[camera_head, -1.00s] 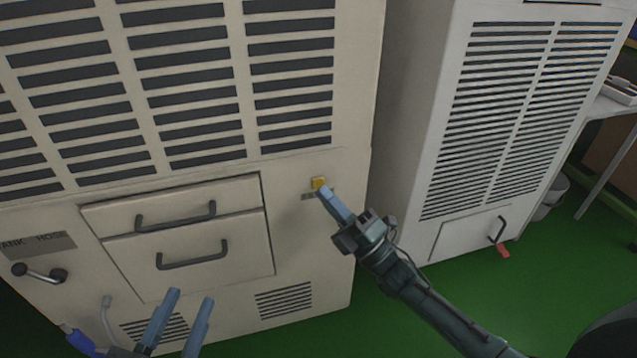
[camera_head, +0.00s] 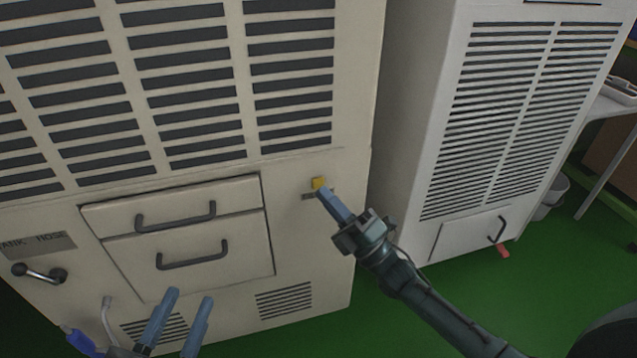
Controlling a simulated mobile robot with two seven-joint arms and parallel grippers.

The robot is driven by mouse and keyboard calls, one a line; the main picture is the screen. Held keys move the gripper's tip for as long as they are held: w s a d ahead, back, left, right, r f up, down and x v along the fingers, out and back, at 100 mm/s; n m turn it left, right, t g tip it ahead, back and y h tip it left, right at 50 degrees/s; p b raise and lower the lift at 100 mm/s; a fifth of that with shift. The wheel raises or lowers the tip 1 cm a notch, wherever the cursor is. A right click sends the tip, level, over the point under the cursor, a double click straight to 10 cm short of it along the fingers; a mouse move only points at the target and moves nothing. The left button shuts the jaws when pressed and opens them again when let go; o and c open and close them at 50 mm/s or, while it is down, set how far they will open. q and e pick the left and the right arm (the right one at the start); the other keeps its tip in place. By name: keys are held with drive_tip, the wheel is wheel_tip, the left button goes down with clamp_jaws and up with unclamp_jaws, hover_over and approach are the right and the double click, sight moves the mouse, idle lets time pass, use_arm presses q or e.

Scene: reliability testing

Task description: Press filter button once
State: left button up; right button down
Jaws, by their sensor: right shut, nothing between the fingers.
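The yellow filter button (camera_head: 318,183) sits on the front of the beige cabinet (camera_head: 310,240), right of the drawers, with a small label (camera_head: 308,196) under it. My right gripper (camera_head: 322,191) is shut and empty. Its fingertips are at the lower edge of the button and cover part of the label; I cannot tell whether they touch the button. My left gripper (camera_head: 188,296) is open and empty, low in front of the cabinet, below the drawers.
Two drawers with dark handles (camera_head: 192,255) are left of the button. A crank handle (camera_head: 40,272) and a hose (camera_head: 106,318) are at the lower left. A second, whiter cabinet (camera_head: 440,150) stands to the right across a narrow gap. Green floor (camera_head: 560,290) is free at the right.

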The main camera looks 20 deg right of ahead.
drive_tip(key=shift+w, duration=0.15)
idle(0.3)
drive_tip(key=shift+w, duration=0.3)
drive_tip(key=shift+w+b, duration=0.35)
drive_tip(key=shift+b, duration=0.15)
idle(0.3)
drive_tip(key=shift+s, duration=0.1)
drive_tip(key=shift+s+p, duration=0.5)
drive_tip(key=shift+s, duration=0.2)
drive_tip(key=s+p, duration=0.2)
drive_tip(key=s, duration=0.3)
drive_tip(key=shift+d+p, duration=0.1)
drive_tip(key=shift+p, duration=0.25)
